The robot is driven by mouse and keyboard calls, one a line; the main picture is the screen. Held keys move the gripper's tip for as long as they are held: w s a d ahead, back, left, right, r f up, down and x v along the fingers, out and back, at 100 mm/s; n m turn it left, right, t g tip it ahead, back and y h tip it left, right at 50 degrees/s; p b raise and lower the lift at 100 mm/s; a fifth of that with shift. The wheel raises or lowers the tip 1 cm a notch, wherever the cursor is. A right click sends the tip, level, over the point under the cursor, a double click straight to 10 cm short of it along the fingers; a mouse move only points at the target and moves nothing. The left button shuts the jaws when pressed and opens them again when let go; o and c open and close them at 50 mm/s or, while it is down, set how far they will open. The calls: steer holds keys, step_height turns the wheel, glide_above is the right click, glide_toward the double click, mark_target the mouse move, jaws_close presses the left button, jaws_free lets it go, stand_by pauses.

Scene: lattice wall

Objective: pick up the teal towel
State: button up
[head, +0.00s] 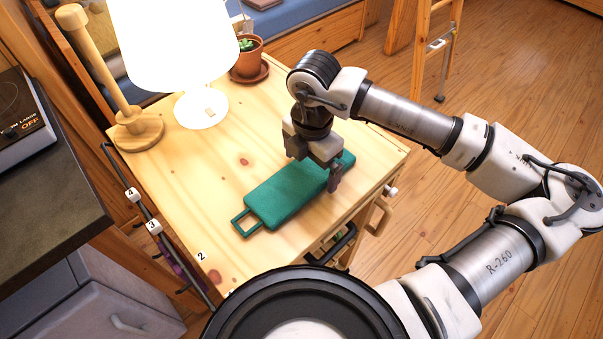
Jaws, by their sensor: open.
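The teal towel (290,198) lies flat and folded on the wooden table, long and narrow, with a loop at its lower left end. My gripper (334,186) points down over the right part of the towel and hides some of it. The jaws are open. I cannot tell from this view whether the fingertips touch the towel or hover just above it.
The wooden table (235,160) also bears a white lamp (180,45), a wooden stand (138,128) and a potted plant (248,58) at the back. A rail (140,205) runs along its left side. The tabletop left of the towel is clear.

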steer(key=shift+f, duration=0.3)
steer(key=c, duration=1)
steer(key=shift+r, duration=0.15)
